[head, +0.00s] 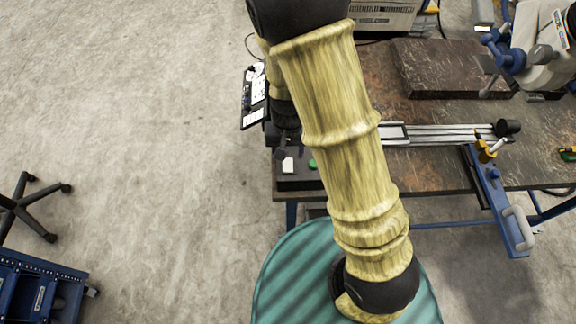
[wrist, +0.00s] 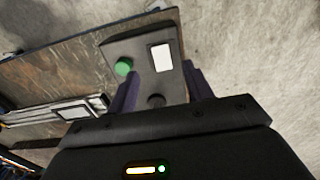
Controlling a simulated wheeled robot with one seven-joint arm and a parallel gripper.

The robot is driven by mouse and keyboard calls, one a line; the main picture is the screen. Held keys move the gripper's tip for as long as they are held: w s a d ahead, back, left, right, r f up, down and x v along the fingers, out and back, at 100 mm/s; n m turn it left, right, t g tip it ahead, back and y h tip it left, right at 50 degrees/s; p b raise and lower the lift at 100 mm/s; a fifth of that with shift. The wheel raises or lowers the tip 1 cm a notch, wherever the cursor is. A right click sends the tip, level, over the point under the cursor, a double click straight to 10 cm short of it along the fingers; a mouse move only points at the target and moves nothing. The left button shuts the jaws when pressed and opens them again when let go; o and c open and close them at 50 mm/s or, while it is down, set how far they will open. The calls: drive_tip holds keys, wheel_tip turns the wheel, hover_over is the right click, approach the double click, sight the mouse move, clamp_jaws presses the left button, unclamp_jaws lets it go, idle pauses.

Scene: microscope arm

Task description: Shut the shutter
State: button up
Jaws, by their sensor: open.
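I cannot tell which part, if any, is the shutter. I cannot tell if the fingers touch the box. In the head view my arm hides part of the box.
The dark worn table (head: 430,170) extends right. It carries a metal rail (head: 440,134), a dark slab (head: 445,68) and a white-and-blue device (head: 540,45). A blue bracket (head: 497,205) hangs over the front edge. The floor at left is mostly clear, with a chair base (head: 30,208).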

sight(288, 170)
wheel_tip(288, 170, down, 9)
drive_tip(key=shift+r, duration=0.2)
drive_tip(key=shift+c, duration=0.4)
